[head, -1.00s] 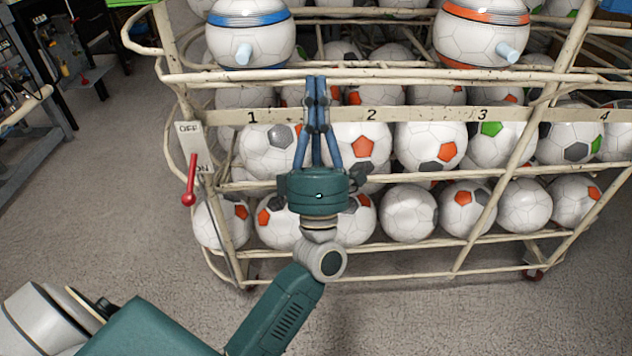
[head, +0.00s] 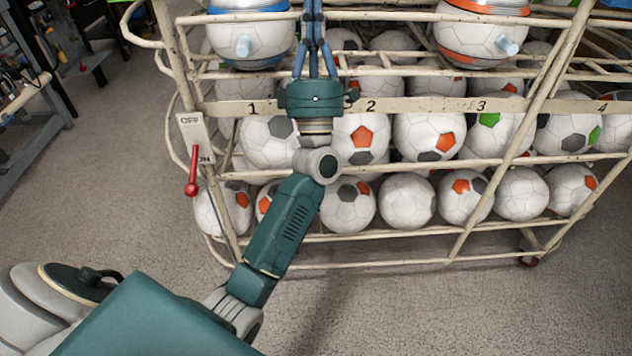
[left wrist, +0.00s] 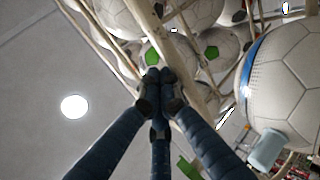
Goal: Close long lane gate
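A cream metal ball rack (head: 400,105) with lanes numbered 1 to 4 fills the upper right of the head view. No part of it can be clearly picked out as the long lane gate. My left gripper (head: 313,5) points up in front of the rack near lane 1, its blue fingers drawn together, tips near the top picture edge. In the left wrist view the fingertips (left wrist: 158,85) meet just before a cream bar (left wrist: 150,25). Whether they touch it, I cannot tell. Nothing is seen held. My right gripper is not in view.
A red-handled lever (head: 192,185) hangs by an OFF/ON plate (head: 194,135) at the rack's left. A blue-banded ball (head: 250,40) and an orange-banded ball (head: 475,40), each with a pale peg, sit on top. Soccer balls fill the tiers. The left floor (head: 110,170) is clear.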

